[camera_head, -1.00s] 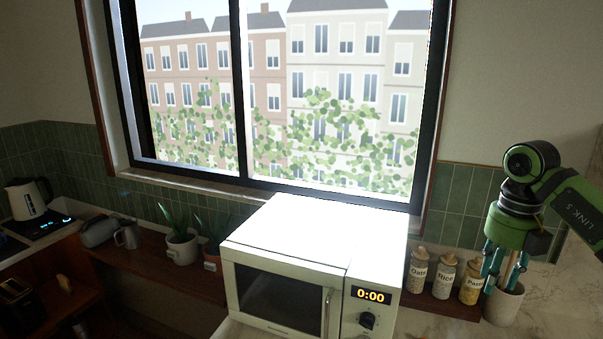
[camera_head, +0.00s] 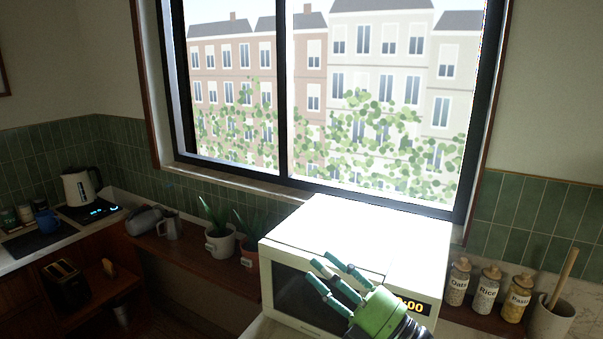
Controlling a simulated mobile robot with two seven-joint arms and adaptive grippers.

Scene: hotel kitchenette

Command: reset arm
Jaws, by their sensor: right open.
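My right gripper (camera_head: 335,281) is green and black with teal fingers. It is in front of the white microwave (camera_head: 350,228), at the lower middle of the head view. Its fingers are spread and hold nothing, pointing up and left across the microwave's door. It hides the door handle and part of the display. I cannot tell whether it touches the microwave. My left gripper is not in view.
Right of the microwave stand jars labelled Oats (camera_head: 458,283), Rice (camera_head: 486,290) and Pasta (camera_head: 516,299), and a utensil pot (camera_head: 549,321). Left are potted plants (camera_head: 220,241), a metal jug (camera_head: 169,227), a kettle (camera_head: 80,188) and a toaster (camera_head: 66,284). A window is behind.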

